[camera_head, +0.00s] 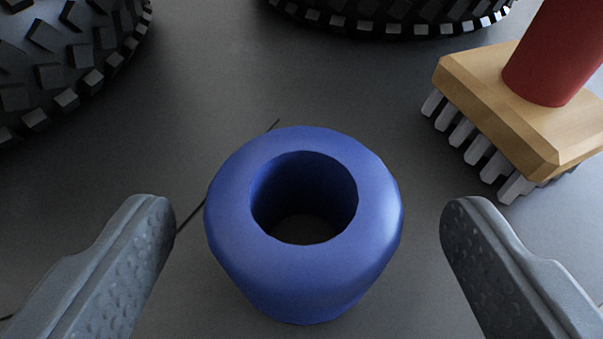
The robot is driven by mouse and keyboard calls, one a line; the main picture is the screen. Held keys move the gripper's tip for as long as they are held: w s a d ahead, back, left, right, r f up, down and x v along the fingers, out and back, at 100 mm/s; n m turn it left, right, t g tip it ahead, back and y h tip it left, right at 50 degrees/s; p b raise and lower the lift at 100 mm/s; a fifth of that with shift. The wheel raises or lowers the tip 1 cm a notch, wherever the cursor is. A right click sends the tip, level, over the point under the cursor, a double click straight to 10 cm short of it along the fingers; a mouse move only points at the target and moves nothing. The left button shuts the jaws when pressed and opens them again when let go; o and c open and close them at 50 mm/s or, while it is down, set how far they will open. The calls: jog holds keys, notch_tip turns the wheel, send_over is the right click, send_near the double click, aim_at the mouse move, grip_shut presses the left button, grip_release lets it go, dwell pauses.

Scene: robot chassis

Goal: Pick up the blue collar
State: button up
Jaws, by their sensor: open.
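The blue collar (378,225) is a thick, rounded ring with a round hole through its middle. It stands upright on the grey floor in the lower middle of the head camera view, with its hole facing up. My gripper (306,218) is open, with one grey finger to the left of the collar and the other to its right. A gap shows between each finger and the collar in the picture. Nothing is held. The underside of the collar is hidden.
A brush (505,105) with a wooden block, pale bristles and a red handle stands at the upper right, near my right finger. Black knobbed tires (65,60) show at the upper left and at the top edge. Grey floor (215,90) is clear behind the collar.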

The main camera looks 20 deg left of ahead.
aim_at(302, 179)
jog(key=b+x, duration=0.2)
jog(key=x, duration=0.3)
jog(key=shift+a+f, duration=0.1)
jog(key=shift+s, duration=0.1)
jog(key=c, duration=1.1)
